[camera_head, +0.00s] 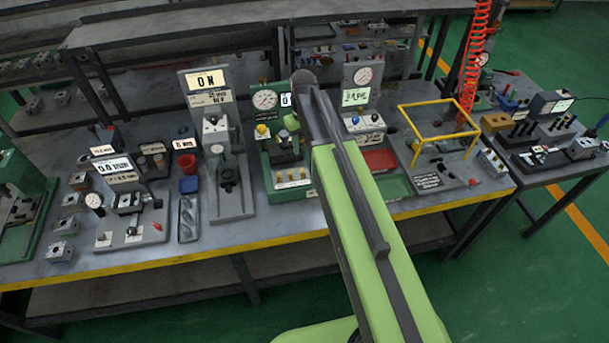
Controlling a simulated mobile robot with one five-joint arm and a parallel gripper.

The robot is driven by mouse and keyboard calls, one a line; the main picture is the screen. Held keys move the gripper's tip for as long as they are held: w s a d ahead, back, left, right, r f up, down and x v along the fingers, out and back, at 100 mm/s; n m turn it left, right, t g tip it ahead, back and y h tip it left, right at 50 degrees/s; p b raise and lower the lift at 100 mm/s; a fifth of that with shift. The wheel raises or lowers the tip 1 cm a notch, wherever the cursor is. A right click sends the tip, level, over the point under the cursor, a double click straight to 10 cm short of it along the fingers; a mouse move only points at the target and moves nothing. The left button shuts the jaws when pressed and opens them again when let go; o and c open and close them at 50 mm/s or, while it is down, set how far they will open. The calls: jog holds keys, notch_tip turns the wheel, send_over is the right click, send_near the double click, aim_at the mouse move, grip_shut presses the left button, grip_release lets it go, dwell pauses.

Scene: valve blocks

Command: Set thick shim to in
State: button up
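I cannot pick out the thick shim; the parts and labels on the bench are too small to read. My light green and dark grey arm reaches up over the bench from the bottom right. Its end bends down by the green gauge station (265,155). My gripper is not clearly distinguishable there; the arm and dark station parts hide or blend with it. That station has a round gauge (265,99), a yellow knob (262,129) and a row of small pale-topped pieces at its front. Part of it is behind my arm.
A grey press with a "0 N" display (207,80) stands left of the green station. Further left are a red cup (186,164) and a fixture with a display (113,168). To the right are red (380,160) and green trays and a yellow frame (438,105).

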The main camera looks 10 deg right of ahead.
aim_at(303, 171)
notch_tip(303, 171, down, 13)
jog(key=b, duration=1.2)
jog(key=shift+f, duration=0.2)
jog(key=shift+r, duration=0.1)
grip_shut()
